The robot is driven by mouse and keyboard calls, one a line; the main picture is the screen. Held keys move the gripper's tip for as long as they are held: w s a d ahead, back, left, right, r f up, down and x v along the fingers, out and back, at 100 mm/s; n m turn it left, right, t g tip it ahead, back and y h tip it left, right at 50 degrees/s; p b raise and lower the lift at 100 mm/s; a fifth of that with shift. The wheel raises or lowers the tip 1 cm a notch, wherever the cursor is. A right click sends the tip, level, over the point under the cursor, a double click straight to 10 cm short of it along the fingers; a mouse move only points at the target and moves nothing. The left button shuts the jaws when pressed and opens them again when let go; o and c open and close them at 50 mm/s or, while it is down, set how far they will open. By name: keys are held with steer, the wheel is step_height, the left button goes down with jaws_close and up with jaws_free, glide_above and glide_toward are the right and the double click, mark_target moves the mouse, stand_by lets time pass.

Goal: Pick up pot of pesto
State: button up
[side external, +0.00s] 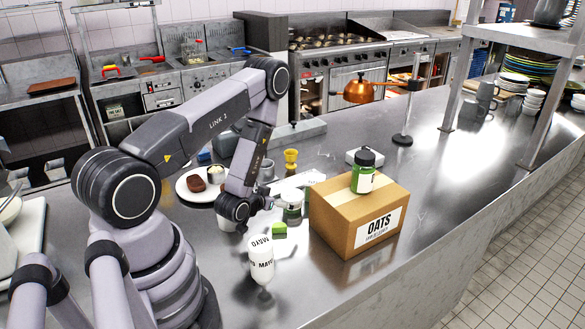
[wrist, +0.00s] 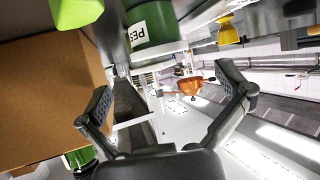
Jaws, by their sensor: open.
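The pot of pesto (side external: 292,209) is a small green pot with a pale label, standing on the steel counter just right of my gripper. In the wrist view the pot (wrist: 155,22) shows at the top, its label reading "PES" and partly cut off by the frame edge. My gripper (wrist: 168,90) is open, its two fingers spread wide with nothing between them. In the side view my gripper (side external: 258,203) is low over the counter, left of the pot; its fingertips are hard to make out. The pot appears apart from the fingers.
A cardboard OATS box (side external: 341,222) stands close right of the pot, with a green, black-lidded jar (side external: 362,180) on top.

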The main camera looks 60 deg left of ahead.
mark_target(292, 195)
steer(key=x, duration=0.5)
steer(key=shift+w+a+f, duration=0.1)
steer(key=shift+w, duration=0.15)
steer(key=shift+c, duration=0.3)
steer(key=c, duration=1.2)
